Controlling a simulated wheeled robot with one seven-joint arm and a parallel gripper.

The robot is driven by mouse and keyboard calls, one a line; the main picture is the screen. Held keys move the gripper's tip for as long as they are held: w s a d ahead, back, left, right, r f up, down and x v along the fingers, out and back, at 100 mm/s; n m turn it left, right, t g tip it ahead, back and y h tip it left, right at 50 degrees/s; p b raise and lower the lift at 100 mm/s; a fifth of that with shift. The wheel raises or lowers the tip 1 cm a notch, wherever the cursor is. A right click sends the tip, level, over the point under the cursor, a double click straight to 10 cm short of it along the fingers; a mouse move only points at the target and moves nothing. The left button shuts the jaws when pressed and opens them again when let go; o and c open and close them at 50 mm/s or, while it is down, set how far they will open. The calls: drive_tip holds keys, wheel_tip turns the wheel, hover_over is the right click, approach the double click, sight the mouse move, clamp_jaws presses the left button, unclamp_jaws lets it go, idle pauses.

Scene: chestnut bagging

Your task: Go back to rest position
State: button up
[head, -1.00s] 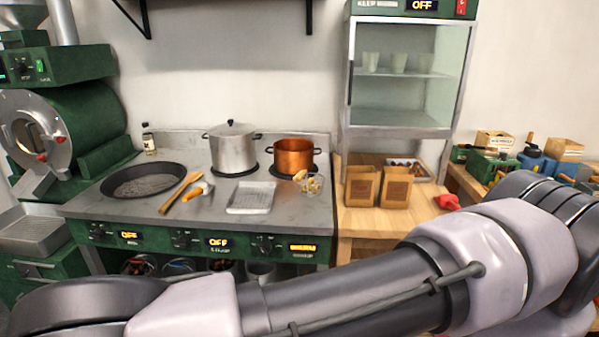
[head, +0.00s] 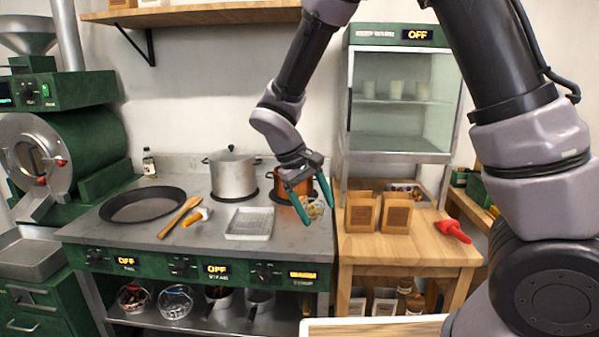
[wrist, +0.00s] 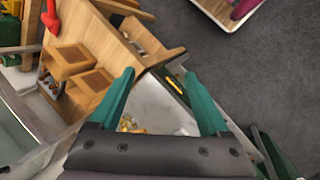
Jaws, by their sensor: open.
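My gripper (head: 315,208) is open and empty, with teal fingers pointing down. In the head view it appears in front of the right end of the stove counter, near the copper pot (head: 284,186). Its fingers also show in the wrist view (wrist: 162,103), spread apart with nothing between them. My arm comes down from the top of the head view and bends toward the counter. The gripper hides part of the copper pot and of a small glass bowl (head: 314,208).
The stove counter (head: 200,240) holds a pan (head: 142,204), a silver pot (head: 232,174) and a white tray (head: 250,223). A glass warming cabinet (head: 400,100) rises behind the bags.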

drive_tip(key=s+d+r+m+t+y, duration=0.1)
drive_tip(key=d+r+m+y, duration=0.45)
drive_tip(key=d+r, duration=0.8)
drive_tip(key=s+d+r+m+t+y, duration=0.1)
drive_tip(key=s+d+r+m+t, duration=0.4)
drive_tip(key=r, duration=0.5)
drive_tip(key=s+d, duration=0.2)
drive_tip(key=s, duration=0.1)
drive_tip(key=shift+s+d, duration=0.15)
drive_tip(key=shift+d, duration=0.1)
